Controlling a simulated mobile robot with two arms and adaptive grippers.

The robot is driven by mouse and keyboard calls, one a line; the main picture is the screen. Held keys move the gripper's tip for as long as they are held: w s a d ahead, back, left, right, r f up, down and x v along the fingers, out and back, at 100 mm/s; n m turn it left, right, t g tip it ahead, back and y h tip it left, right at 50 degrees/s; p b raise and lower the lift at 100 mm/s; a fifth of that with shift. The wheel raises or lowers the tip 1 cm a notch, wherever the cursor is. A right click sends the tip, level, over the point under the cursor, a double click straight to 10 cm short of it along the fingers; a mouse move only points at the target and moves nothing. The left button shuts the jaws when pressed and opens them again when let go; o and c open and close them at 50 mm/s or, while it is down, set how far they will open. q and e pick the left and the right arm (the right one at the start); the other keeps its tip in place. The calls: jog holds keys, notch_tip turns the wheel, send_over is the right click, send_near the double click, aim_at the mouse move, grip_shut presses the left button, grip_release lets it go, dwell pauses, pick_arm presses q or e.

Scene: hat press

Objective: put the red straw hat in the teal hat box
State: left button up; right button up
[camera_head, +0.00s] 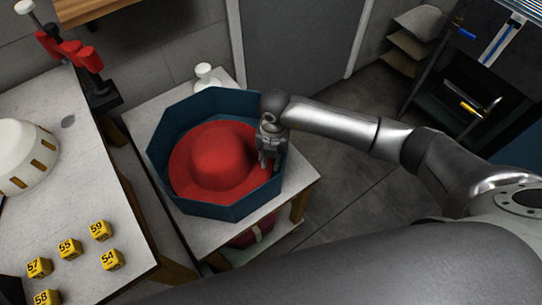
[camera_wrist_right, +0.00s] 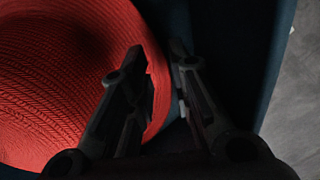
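The red straw hat (camera_head: 218,152) lies crown up inside the teal hat box (camera_head: 168,188), its brim within the box walls. The box is open and eight-sided. My right gripper (camera_head: 268,164) reaches down inside the box's right side, at the hat's brim edge. In the right wrist view, its two fingers (camera_wrist_right: 158,58) are apart, with the brim of the hat (camera_wrist_right: 60,100) below and left of them and the dark box wall on the right. I cannot tell whether a finger touches the brim. My left gripper is out of view.
The box stands on a light table (camera_head: 150,115) with a white knob-shaped object (camera_head: 206,76) behind it. The left table holds several yellow numbered blocks (camera_head: 69,249) and a white domed object (camera_head: 22,155). A dark rack (camera_head: 470,75) stands far right.

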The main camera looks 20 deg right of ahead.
jog(key=shift+o, duration=1)
jog(key=shift+r, duration=0.15)
notch_tip(320, 180, up, 12)
jog(key=shift+d, duration=0.2)
